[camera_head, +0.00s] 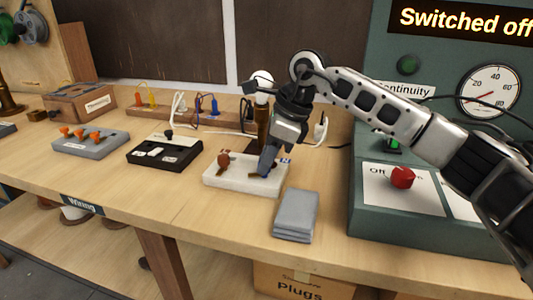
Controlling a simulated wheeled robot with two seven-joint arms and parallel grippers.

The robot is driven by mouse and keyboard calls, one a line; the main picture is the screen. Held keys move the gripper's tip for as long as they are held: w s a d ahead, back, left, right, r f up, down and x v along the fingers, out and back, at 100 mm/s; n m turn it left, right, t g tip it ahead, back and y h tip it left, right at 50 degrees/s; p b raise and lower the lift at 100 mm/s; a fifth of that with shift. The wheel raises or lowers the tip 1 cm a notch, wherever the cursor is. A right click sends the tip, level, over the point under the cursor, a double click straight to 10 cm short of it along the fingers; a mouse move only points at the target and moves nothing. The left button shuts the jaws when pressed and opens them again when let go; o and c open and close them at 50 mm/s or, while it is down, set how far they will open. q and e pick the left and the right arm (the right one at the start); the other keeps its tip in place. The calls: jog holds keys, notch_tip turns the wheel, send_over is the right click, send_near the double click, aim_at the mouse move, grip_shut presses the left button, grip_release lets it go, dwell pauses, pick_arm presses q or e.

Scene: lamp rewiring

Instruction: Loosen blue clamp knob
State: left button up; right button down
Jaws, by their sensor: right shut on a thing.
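A white clamp block (215,180) lies on the workbench near the middle of the view. A brown clamp knob (223,159) stands on its left part. My right gripper (264,172) reaches down from the right onto the block's right part and is shut on the blue clamp knob there. The gripper hides nearly all of that knob, so its turn cannot be read. A small blue mark (286,160) shows on the block just right of the fingers. My left gripper is not in view.
A green test panel (362,240) with a red knob (402,177) stands to the right. A black switch box (165,151) sits to the left. A lamp with a white bulb (262,82) stands behind my gripper.

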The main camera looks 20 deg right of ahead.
jog(key=n+g+p, duration=0.1)
jog(key=n, duration=0.2)
jog(key=shift+w+r, duration=0.1)
jog(key=shift+r, duration=0.05)
jog(key=n+g, duration=0.1)
jog(key=n, duration=0.2)
jog(key=shift+w+n+p, duration=0.1)
jog(key=shift+n+p, duration=0.2)
jog(key=shift+p, duration=0.05)
jog(key=n+g, duration=0.1)
jog(key=n, duration=0.1)
jog(key=shift+n, duration=0.3)
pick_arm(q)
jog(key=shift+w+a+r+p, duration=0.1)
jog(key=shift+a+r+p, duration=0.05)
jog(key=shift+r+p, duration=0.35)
pick_arm(e)
jog(key=shift+w+n+g+h, duration=0.15)
jog(key=shift+n+g+h, duration=0.5)
jog(key=shift+n, duration=1.15)
jog(key=c, duration=1.2)
grip_release()
